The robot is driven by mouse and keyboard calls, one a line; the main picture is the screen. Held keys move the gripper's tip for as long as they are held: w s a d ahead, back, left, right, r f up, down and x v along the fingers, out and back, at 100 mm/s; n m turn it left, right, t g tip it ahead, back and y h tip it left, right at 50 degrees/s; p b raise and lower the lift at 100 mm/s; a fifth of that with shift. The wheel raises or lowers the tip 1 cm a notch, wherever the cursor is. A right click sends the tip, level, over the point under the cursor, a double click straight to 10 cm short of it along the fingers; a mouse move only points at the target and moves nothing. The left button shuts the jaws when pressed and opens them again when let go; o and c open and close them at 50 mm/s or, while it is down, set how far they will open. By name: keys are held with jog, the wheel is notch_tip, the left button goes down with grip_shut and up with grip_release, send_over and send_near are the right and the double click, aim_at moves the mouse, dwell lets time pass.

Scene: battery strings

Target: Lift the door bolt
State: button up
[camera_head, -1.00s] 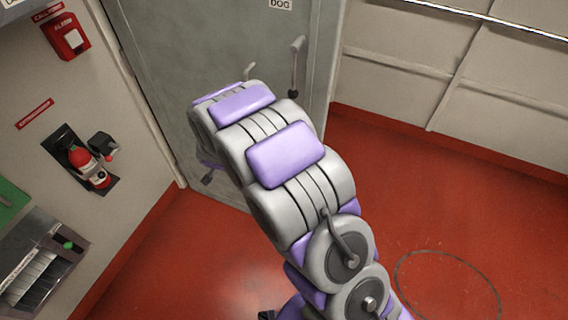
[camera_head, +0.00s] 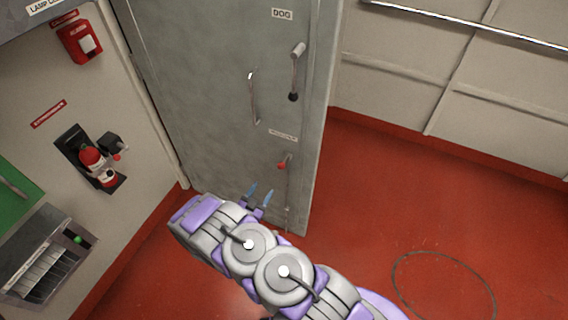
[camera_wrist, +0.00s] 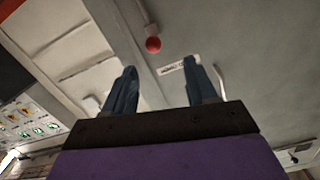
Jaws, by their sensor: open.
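The grey door (camera_head: 200,90) stands at the back, left of centre in the head view. A small lever with a red knob (camera_head: 282,165) sits low on its right side, under a small white label; I take it for the door bolt. My gripper (camera_head: 260,192) is open and empty, below and left of the red knob in the picture. In the wrist view the red knob (camera_wrist: 153,44) shows beyond my two blue fingers (camera_wrist: 163,82), between them in the picture. The knob appears apart from the fingers.
Higher on the door are a lever with a black knob (camera_head: 296,72) and a long pull handle (camera_head: 252,97). A fire extinguisher (camera_head: 93,162) and a red alarm box (camera_head: 80,42) are on the left wall. The red floor (camera_head: 400,200) at right is clear.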

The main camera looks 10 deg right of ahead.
aim_at(283, 162)
jog(key=shift+t+h, duration=0.3)
jog(key=shift+h, duration=0.1)
jog(key=b+x, duration=0.1)
jog(key=x, duration=0.4)
jog(key=b+x, duration=0.1)
jog(key=x, duration=0.5)
jog(key=d+b+x, duration=0.1)
jog(key=x, duration=0.4)
jog(key=shift+s+d+f, duration=0.1)
jog(key=shift+d+f, duration=0.05)
jog(key=shift+d, duration=0.15)
grip_shut()
